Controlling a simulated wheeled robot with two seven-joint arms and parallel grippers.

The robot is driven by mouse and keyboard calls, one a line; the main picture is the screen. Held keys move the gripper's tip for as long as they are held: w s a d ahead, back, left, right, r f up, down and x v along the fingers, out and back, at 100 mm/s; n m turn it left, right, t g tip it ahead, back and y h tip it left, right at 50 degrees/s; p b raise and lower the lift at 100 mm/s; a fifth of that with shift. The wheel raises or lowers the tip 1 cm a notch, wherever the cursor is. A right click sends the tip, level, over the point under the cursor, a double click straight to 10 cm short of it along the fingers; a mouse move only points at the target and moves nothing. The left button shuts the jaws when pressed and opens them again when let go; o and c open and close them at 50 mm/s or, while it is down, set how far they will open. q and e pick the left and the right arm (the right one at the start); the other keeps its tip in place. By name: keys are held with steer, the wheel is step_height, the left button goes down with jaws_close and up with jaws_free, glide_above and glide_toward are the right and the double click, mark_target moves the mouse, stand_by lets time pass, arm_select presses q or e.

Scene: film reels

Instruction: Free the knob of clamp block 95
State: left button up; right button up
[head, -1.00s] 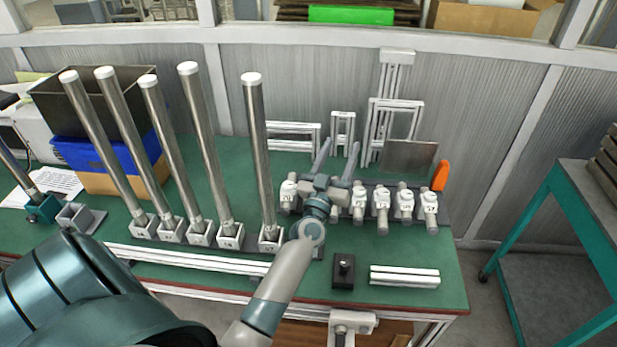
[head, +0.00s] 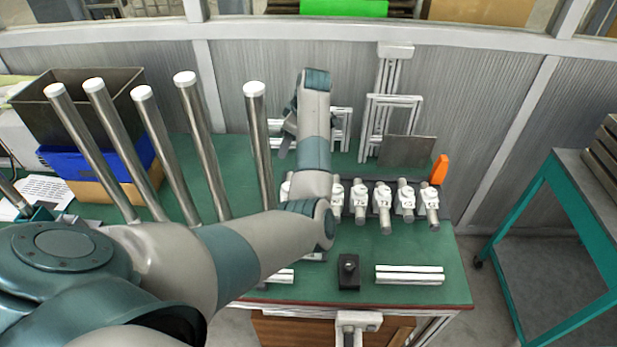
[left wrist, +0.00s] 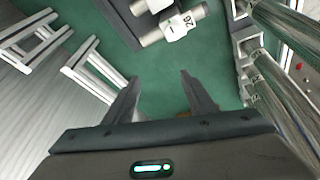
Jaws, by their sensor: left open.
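Several white numbered clamp blocks with grey cylindrical knobs stand in a row on the green table; one is this clamp block (head: 383,196). I cannot read for sure which is number 95. My arm hides part of the row's left end. In the left wrist view a clamp block with a number label (left wrist: 179,26) lies at the top, beyond my fingers, and another is cut off by the top edge. My left gripper (left wrist: 158,76) is open and empty, above the table and apart from the blocks. It is partly hidden behind my own arm in the head view (head: 287,135).
Tall white-capped metal tubes (head: 258,140) stand left of my gripper. White profile frames (head: 392,115) and a metal plate (head: 407,152) stand behind the blocks, with an orange piece (head: 439,169) at right. A black knobbed block (head: 348,272) and white bars (head: 409,274) lie in front.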

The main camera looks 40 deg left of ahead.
arm_select(q)
steer(key=w+d+r+m+h, duration=0.1)
steer(key=d+r+m+h, duration=0.1)
steer(key=d+h, duration=0.2)
steer(key=d, duration=0.3)
steer(key=shift+w+r+m, duration=0.35)
steer(key=shift+r+m, duration=0.05)
arm_select(e)
steer(key=s, duration=0.2)
steer(key=shift+s+a+f, duration=0.15)
steer(key=shift+s+f, duration=0.15)
steer(key=shift+s, duration=0.05)
arm_select(q)
steer(key=shift+d, duration=0.15)
steer(key=shift+f, duration=0.15)
step_height(320, 180, down, 15)
steer(key=p, duration=0.3)
steer(key=shift+f, duration=0.15)
steer(key=shift+f+p, duration=0.35)
steer(key=shift+f, duration=0.6)
arm_select(e)
steer(key=shift+r, duration=1.7)
